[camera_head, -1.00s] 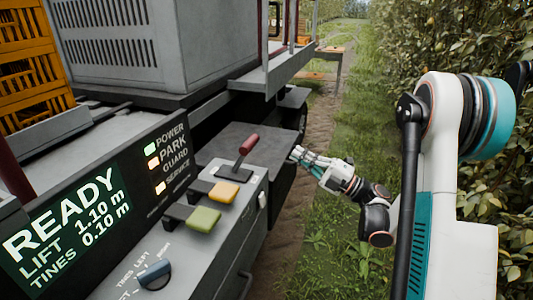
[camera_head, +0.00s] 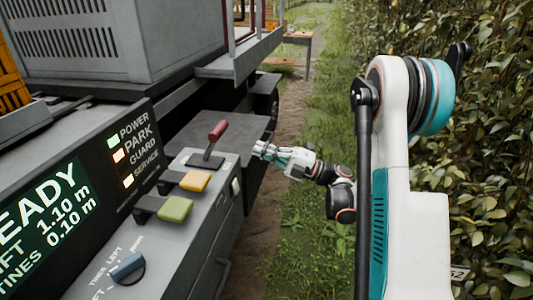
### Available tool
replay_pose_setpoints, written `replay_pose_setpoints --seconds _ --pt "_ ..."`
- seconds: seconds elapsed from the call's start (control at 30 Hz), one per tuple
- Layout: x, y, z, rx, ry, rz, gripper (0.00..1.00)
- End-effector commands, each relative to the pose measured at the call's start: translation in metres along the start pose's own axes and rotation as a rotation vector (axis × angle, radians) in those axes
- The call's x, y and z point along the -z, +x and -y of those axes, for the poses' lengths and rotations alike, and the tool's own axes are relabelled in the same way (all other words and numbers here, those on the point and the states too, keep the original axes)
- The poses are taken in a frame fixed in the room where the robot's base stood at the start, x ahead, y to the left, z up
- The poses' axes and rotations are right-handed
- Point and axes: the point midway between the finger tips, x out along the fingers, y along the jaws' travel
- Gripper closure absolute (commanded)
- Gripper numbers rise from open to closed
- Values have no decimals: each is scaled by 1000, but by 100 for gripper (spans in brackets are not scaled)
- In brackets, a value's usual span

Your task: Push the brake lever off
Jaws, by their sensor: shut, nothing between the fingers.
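The brake lever, likely the one with the red handle (camera_head: 218,130), stands on the grey control console (camera_head: 215,222). Its thin shaft rises from a dark slotted plate (camera_head: 205,160) and leans up to the right. My gripper (camera_head: 260,150) is shut and empty. It is to the right of the red handle, beyond the console's right edge, with its fingertips pointing left toward the lever. A gap shows between the fingertips and the lever.
A display panel (camera_head: 45,215) reads READY, with a lit PARK light. Grass (camera_head: 312,190) and a leafy hedge (camera_head: 490,150) lie to the right.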

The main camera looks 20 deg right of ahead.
Motion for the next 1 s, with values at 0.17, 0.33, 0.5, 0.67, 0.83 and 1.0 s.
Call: replay_pose_setpoints --seconds 0.17,0.33,0.5,0.67,0.83,1.0 --pt "2 37 2 0 2 -4 100" --pt "1 68 2 0 1 -2 100" --pt "1 88 1 0 1 -1 100" --pt "0 98 1 0 1 0 100" --pt "0 99 0 0 0 1 100" --pt "0 99 0 0 0 1 100"
